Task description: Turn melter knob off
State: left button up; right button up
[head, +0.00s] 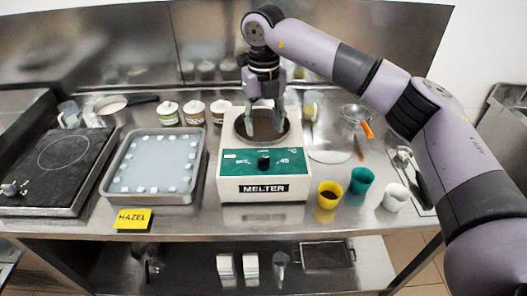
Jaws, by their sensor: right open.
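The melter (232,190) stands in the middle of the steel counter, a cream box with a green front panel and a "MELTER" label. Its black knob (264,162) sits at the centre of the green panel; its exact setting is too small to read. A round bowl with dark brown content is set in the melter's top. My right gripper (264,124) is open and points down over this bowl, behind and above the knob and apart from it. Whether the fingertips touch the brown content cannot be told. My left gripper is not in view.
A tray (193,190) with white pieces and a black hotplate (58,165) stand left. Several jars are behind the tray. Yellow (328,201), green (361,180) and white cups (395,198) stand right of the melter, near a strainer (352,113). Space before the knob is clear.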

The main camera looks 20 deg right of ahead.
aim_at(264, 158)
notch_tip(264, 158, down, 11)
jog(key=p, duration=0.3)
jog(key=shift+a, duration=0.1)
jog(key=shift+c, duration=0.4)
grip_shut()
